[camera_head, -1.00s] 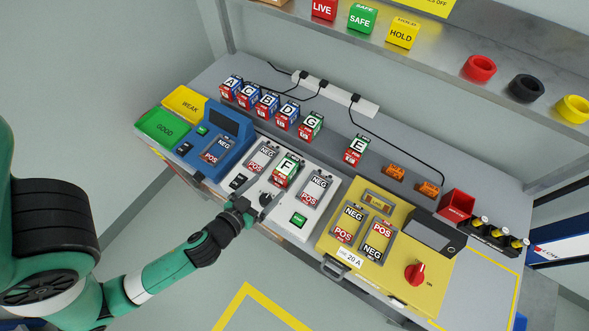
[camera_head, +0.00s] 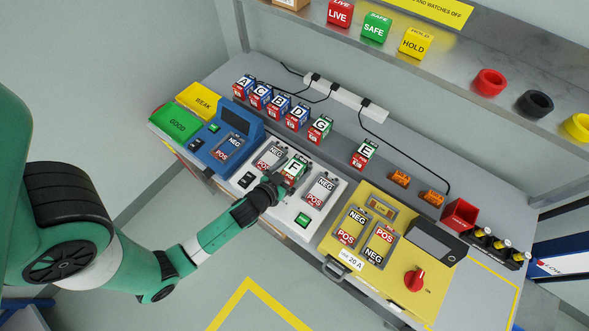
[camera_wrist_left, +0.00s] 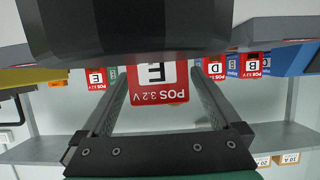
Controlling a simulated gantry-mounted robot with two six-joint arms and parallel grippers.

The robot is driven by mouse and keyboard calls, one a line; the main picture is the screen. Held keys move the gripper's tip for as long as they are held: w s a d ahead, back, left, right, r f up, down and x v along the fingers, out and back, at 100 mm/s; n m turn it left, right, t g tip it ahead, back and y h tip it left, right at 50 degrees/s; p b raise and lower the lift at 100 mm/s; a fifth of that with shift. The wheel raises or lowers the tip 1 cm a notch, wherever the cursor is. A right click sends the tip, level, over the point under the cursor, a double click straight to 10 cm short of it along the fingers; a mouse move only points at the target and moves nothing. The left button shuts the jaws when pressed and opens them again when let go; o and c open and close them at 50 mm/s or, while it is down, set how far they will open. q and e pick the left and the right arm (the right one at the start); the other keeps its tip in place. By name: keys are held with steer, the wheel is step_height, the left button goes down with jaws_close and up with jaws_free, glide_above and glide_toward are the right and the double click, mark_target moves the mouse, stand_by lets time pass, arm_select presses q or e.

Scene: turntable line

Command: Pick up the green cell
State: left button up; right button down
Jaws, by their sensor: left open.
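The green cell F (camera_head: 295,169) stands in the middle bay of the white station (camera_head: 238,187), with a white lettered top and a red POS end. My left gripper (camera_head: 279,184) is at its near side. In the left wrist view, the cell's red POS face (camera_wrist_left: 158,82) shows between the two open fingers (camera_wrist_left: 160,105), with no clear contact. A dark body of my own hides its upper part. Two other green cells, G (camera_head: 320,129) and E (camera_head: 364,154), stand behind on the bench. My right gripper is not in view.
Blue cells (camera_head: 270,102) stand in a row at the back left. A blue tester (camera_head: 208,155) is left of the white station and a yellow station (camera_head: 340,262) is right. A power strip with cables (camera_head: 345,100) lies behind. A shelf (camera_head: 450,80) crosses above.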

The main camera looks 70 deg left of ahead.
arm_select(q)
steer(key=shift+w+a+f, duration=0.15)
steer(key=shift+w, duration=0.1)
jaws_close()
stand_by(0.3)
